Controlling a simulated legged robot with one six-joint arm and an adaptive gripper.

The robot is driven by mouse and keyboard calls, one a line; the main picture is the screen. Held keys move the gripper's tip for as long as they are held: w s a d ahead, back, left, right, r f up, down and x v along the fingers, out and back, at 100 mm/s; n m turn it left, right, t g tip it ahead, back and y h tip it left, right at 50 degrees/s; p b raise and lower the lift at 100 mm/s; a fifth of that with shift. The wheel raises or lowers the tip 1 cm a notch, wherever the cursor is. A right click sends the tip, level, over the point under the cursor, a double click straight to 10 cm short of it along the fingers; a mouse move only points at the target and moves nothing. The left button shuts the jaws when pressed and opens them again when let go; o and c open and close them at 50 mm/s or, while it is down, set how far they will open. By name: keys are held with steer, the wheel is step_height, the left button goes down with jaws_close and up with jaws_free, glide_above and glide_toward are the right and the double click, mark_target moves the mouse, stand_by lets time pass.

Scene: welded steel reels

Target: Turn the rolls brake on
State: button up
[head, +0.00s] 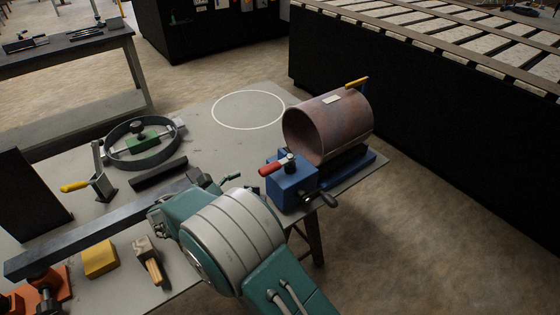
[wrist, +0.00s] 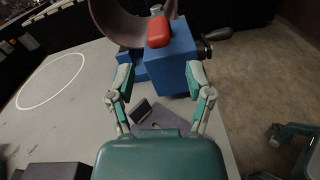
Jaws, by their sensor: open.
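A blue box (head: 292,187) stands at the table's right corner, with a red-gripped lever (head: 270,168) on its top and a dark crank handle (head: 327,198) at its right side. A rusty hollow roll (head: 335,122) lies just behind it. In the wrist view, the red grip (wrist: 158,32) points toward me above the blue box (wrist: 176,62). My gripper (wrist: 160,72) is open and empty, its two fingers spread below the red grip and apart from it. In the head view my arm hides most of my gripper. Which handle is the brake is not labelled.
The grey table (head: 212,140) has a painted white circle (head: 248,109) with free room around it. A round clamp ring (head: 142,143), a yellow-handled lever (head: 88,184), a long steel bar (head: 95,232) and a yellow block (head: 100,259) lie left of my arm.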

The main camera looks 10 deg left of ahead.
mark_target(273, 167)
steer(key=x, duration=1)
steer(key=shift+w+d, duration=0.1)
steer(key=shift+w, duration=0.15)
jaws_close()
